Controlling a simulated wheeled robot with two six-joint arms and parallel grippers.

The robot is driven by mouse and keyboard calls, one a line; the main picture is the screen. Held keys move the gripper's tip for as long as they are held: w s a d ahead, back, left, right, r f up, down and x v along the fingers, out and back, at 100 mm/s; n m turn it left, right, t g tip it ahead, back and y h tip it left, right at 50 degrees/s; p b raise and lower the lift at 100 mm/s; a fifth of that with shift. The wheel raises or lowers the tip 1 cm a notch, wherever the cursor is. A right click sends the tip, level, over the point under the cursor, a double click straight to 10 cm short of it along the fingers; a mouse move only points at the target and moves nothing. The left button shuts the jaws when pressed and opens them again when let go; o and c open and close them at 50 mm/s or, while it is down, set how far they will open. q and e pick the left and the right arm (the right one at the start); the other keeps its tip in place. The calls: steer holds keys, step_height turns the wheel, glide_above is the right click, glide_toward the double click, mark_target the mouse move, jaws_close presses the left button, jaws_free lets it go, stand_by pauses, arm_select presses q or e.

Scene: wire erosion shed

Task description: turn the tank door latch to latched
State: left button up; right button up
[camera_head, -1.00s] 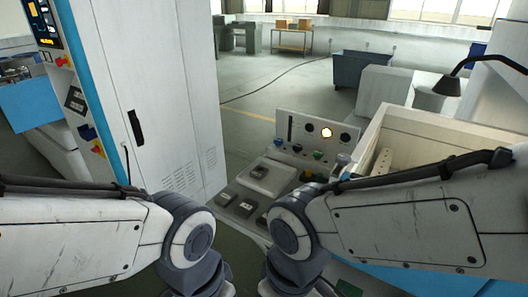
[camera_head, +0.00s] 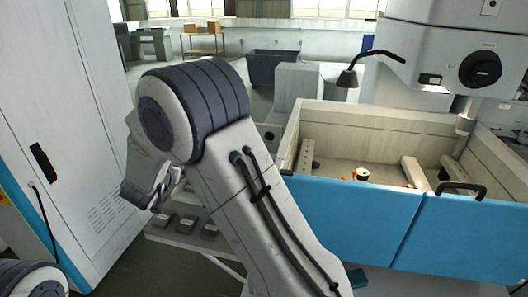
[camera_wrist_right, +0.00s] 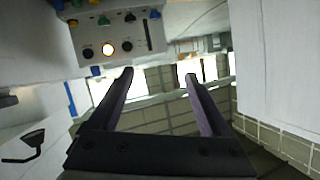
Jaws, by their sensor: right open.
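The tank (camera_head: 345,118) stands at the right of the head view, with pale inner walls and a blue front door (camera_head: 440,240). A black handle (camera_head: 462,187) sits at the door's top edge; I cannot tell whether it is the latch or how it is set. My right gripper (camera_wrist_right: 159,75) is open and empty in the right wrist view. In the head view, its wrist end is left of the tank, above the control console and well away from the door. My left gripper is out of view.
A tall white cabinet (camera_head: 70,130) stands at the left. The console (camera_head: 185,240) is between cabinet and tank, partly behind my right arm. A machine head with a black dial (camera_head: 480,69) overhangs the tank. A black lamp (camera_head: 347,78) stands behind it.

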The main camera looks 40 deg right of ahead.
steer(key=s+d+f+m+g+h, duration=0.1)
steer(key=s+d+m+g+h, duration=0.1)
steer(key=d+m+g+h, duration=0.3)
steer(key=s+d+h, duration=0.2)
steer(key=d, duration=0.5)
steer(key=m+g+h+p, duration=0.1)
steer(key=m+g+h, duration=0.3)
steer(key=g, duration=0.4)
glide_toward(279, 162)
step_height(279, 162, up, 3)
steer(key=d+p, duration=0.1)
steer(key=d, duration=0.2)
steer(key=d+p, duration=0.2)
steer(key=s+d+p, duration=0.1)
steer(key=d, duration=0.2)
steer(key=shift+d, duration=0.3)
steer(key=shift+d+f+p, duration=0.1)
steer(key=shift+d+p, duration=0.3)
steer(key=shift+d, duration=0.15)
steer(key=shift+w, duration=0.1)
jaws_close()
